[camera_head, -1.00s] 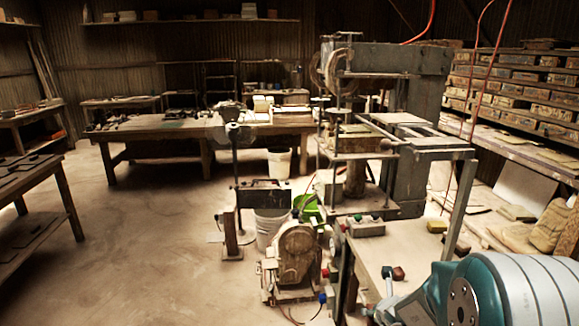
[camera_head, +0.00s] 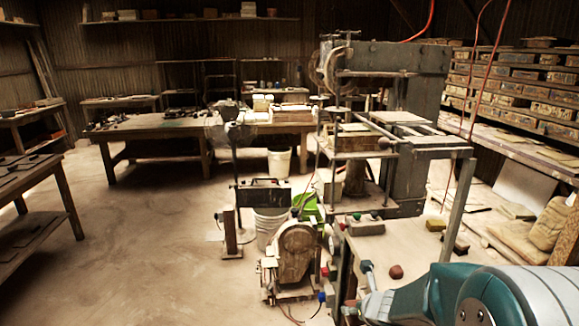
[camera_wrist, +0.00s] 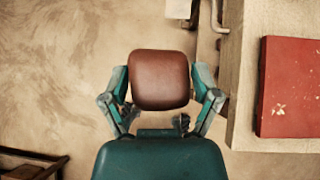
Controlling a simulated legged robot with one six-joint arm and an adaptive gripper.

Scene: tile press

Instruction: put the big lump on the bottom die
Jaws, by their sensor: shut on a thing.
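The brown lump (camera_wrist: 160,79), a rounded block, is clamped between the two fingers of my gripper (camera_wrist: 160,92) in the wrist view. Bare floor shows behind it, to the left of a pale table edge. In the head view my gripper (camera_head: 368,285) is at the lower right, by the front table, and the held lump cannot be made out. A small reddish-brown lump (camera_head: 396,271) lies on that table, apart from the gripper. The press (camera_head: 418,95) stands beyond, with what looks like the bottom die (camera_head: 355,129) on its bed; its details are too small to tell.
A flat red thing (camera_wrist: 290,88) lies on the pale surface in the wrist view. A motor (camera_head: 296,253) stands on the floor. Floor at left is clear.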

